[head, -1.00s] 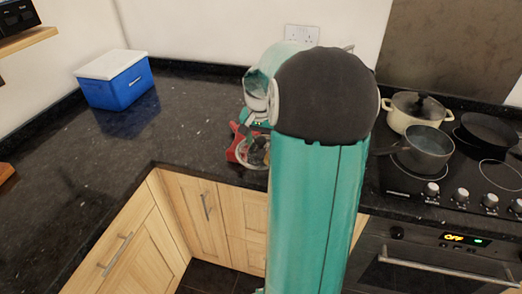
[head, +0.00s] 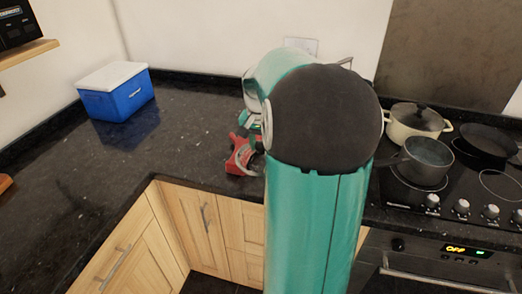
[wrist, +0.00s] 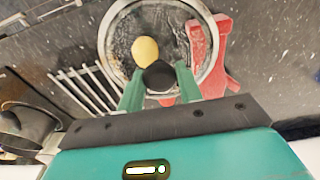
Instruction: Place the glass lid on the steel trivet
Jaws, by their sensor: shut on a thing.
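The glass lid (wrist: 121,45), a clear disc with a steel rim and a black knob (wrist: 159,76), fills the upper middle of the wrist view. My gripper (wrist: 160,82) is shut on the knob, one teal finger on each side. A steel rack of parallel bars (wrist: 84,88), seemingly the trivet, lies left of the lid in the wrist view; the lid's edge is close to its bar ends. I cannot tell the height between them. In the head view my arm hides the lid and most of the rack; a thin metal bar (head: 346,61) shows behind the arm.
A red object (head: 241,156) lies on the dark counter, partly beside or under the lid in the wrist view (wrist: 204,60). A yellow oval (wrist: 146,49) shows by the knob. Pots (head: 418,121) and a saucepan (head: 427,163) stand right. A blue cooler (head: 118,96) stands left; counter between is clear.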

